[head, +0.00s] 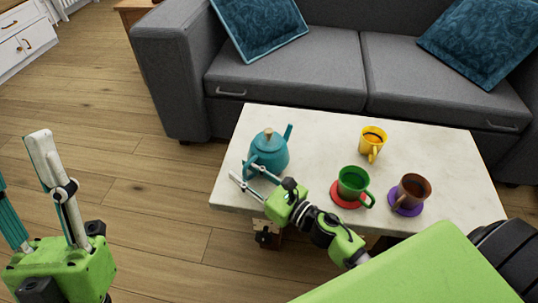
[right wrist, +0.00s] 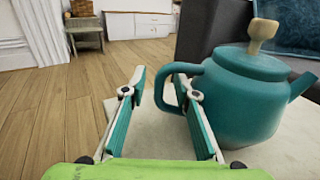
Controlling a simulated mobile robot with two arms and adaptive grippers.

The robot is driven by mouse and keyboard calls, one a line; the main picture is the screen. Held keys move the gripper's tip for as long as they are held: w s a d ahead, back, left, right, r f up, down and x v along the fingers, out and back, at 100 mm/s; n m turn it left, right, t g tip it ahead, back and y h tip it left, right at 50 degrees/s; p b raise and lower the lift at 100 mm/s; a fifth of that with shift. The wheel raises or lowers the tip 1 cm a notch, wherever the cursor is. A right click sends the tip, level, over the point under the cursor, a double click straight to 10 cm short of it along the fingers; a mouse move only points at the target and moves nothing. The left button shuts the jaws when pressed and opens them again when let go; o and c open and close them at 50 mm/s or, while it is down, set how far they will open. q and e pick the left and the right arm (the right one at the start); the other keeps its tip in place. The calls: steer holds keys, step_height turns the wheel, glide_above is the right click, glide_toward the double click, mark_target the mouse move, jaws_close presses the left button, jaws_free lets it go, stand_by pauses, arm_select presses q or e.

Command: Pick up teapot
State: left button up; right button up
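A teal teapot (head: 268,152) with a wooden lid knob stands upright near the left end of the white table (head: 310,130). Its spout points away to the right and its handle is on the near left side. My right gripper (head: 243,172) is open at the handle. In the right wrist view, the handle (right wrist: 165,90) of the teapot (right wrist: 245,100) shows between the two spread fingers, close to the right one. I cannot tell whether they touch. My left gripper (head: 22,165) is open and empty over the floor at the left.
A yellow cup (head: 372,141), a green cup (head: 352,182) on a red coaster (head: 347,203) and a brown cup (head: 413,188) on a purple coaster (head: 397,205) stand to the right. A grey sofa (head: 290,75) is behind the table. The wooden floor (head: 120,130) at left is clear.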

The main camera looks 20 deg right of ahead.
steer(key=shift+c, duration=0.4)
jaws_close()
steer(key=shift+r, duration=0.2)
